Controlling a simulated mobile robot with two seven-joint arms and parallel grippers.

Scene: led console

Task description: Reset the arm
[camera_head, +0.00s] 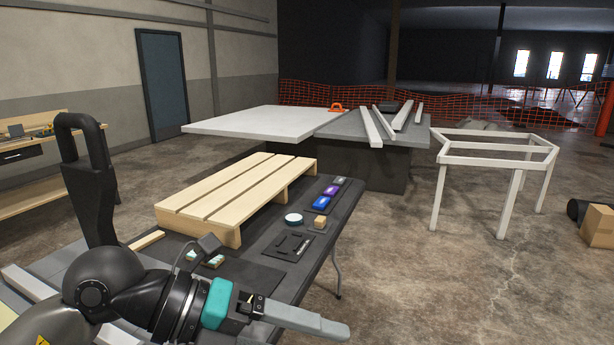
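My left arm comes in from the lower left and reaches across the bottom of the head view. It has a teal band near its wrist. Its gripper (307,318) extends to the right over the near edge of the dark table (262,249). One long grey finger shows clearly, and the other cannot be made out, so the opening is unclear. I see nothing held at its tip. My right gripper is not in view.
Behind stand a grey-topped table (362,128) and a white frame (490,160). Floor at right is mostly clear.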

